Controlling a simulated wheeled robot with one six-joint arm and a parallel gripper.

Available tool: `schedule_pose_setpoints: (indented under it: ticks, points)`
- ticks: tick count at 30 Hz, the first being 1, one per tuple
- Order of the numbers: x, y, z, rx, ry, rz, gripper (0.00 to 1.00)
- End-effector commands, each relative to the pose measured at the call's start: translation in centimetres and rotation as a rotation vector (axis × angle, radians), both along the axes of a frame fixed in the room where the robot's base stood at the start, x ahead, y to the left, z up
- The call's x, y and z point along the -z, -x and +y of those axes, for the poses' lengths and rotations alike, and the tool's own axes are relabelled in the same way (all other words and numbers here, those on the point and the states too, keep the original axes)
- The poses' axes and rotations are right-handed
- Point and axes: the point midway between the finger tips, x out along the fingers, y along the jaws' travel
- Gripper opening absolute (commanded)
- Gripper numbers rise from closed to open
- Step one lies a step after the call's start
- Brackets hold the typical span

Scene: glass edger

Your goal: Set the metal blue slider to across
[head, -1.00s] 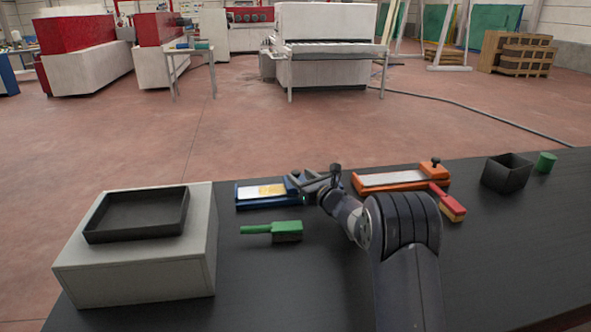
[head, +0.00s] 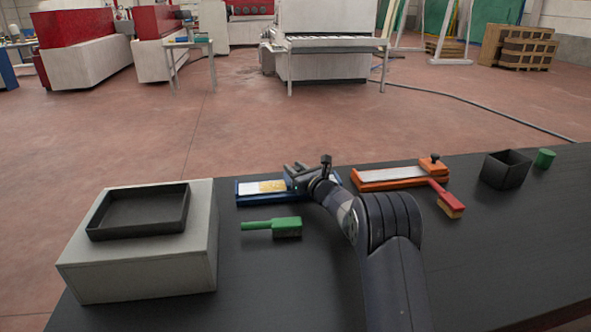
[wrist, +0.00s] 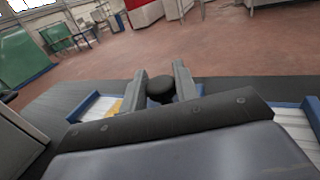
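The blue slider (head: 251,203) lies near the far edge of the dark table in the head view. It has a blue frame around a pale plate with a yellow patch. My gripper (head: 295,174) is over its right part and hides its knob there. In the wrist view, the round dark knob (wrist: 160,90) sits between the two fingers of my gripper (wrist: 162,84), with no clear gap on either side. The blue frame (wrist: 88,103) shows to the left and right of the fingers.
An orange slider (head: 392,178) with a dark knob lies right of my gripper. A red-handled brush (head: 446,200) is beside it. A green brush (head: 285,226) lies nearer. A grey box (head: 140,268) bears a black tray (head: 137,228). A black bin (head: 505,170) and green cylinder (head: 545,158) stand right.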

Motion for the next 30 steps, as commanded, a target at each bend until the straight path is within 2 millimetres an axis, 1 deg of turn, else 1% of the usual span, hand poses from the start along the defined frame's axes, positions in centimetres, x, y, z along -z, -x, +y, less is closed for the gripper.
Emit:
schedule_pose_setpoints:
  ticks: [1,9,16,19,23,30]
  points:
    - [0.0,0.0,0.0,0.000,0.000,0.000,0.23]
    - [0.0,0.0,0.0,0.000,0.000,0.000,0.00]
    - [0.0,0.0,0.0,0.000,0.000,0.000,0.00]
    - [0.2,0.1,0.5,-0.001,0.000,-0.001,0.00]
    - [0.5,0.3,2.0,-0.003,0.001,-0.003,0.00]
    - [0.5,1.0,5.2,-0.003,0.000,-0.005,0.00]
